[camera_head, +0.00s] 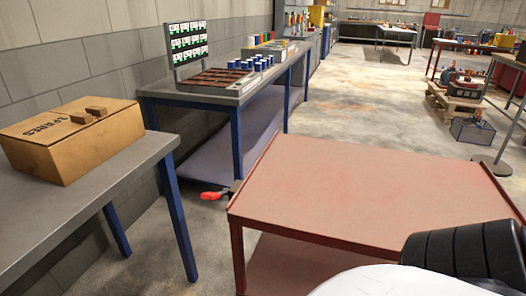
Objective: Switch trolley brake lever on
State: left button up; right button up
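The trolley (350,190) has a flat, empty, faded red top with raised rims at its sides. It stands in the lower middle and right of the head view. A small bright red lever handle (214,195) sticks out to the left from the trolley's back left corner. A short dark piece joins it near the trolley edge. I cannot tell the lever's on or off position from this view. Neither of my grippers is in view. A white and black rounded part of mine covers the trolley's front right area.
A blue-legged workbench (232,93) with blue cups and a label board stands along the wall. Bare floor (360,105) lies beyond the trolley. A pallet with an engine stands at right.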

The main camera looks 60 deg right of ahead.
aim_at(208, 196)
jog(key=z, duration=0.9)
jog(key=k, duration=0.4)
jog(key=z, duration=0.35)
jog(key=i, duration=0.5)
